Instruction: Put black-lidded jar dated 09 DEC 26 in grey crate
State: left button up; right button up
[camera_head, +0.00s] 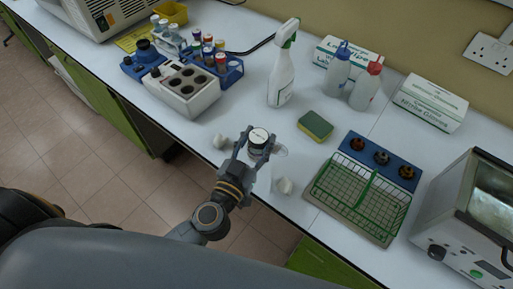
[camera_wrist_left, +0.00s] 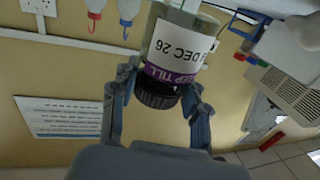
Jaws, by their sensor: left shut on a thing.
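My left gripper (camera_head: 259,152) is shut on a jar (camera_head: 258,137) above the front edge of the white bench. The left wrist view shows the jar (camera_wrist_left: 178,50) between the fingers of the left gripper (camera_wrist_left: 158,92), with a black ribbed lid, clear body, and a white and purple label. "DEC 26" reads on the label; I cannot read the day for sure. My right gripper is not in view. I cannot make out a grey crate in either view.
A green wire basket (camera_head: 350,205) stands right of the gripper, beside a blue holder (camera_head: 398,171) with brown bottles. A sponge (camera_head: 315,126), spray bottle (camera_head: 283,75) and wash bottles stand behind. A vial rack (camera_head: 222,75) is at left.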

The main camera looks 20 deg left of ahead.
pick_arm(q)
jog(key=shift+w+a+f, duration=0.2)
jog(key=shift+w+f, duration=0.15)
jog(key=shift+f, duration=0.1)
jog(key=f+b, duration=0.3)
jog(key=f, duration=0.1)
jog(key=shift+w+a, duration=0.15)
jog(key=shift+w, duration=0.1)
jog(key=shift+r, duration=0.2)
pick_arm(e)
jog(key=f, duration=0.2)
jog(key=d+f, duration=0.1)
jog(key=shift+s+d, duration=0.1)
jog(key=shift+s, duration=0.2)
pick_arm(q)
jog(key=o, duration=1.6)
jog(key=shift+c, duration=0.2)
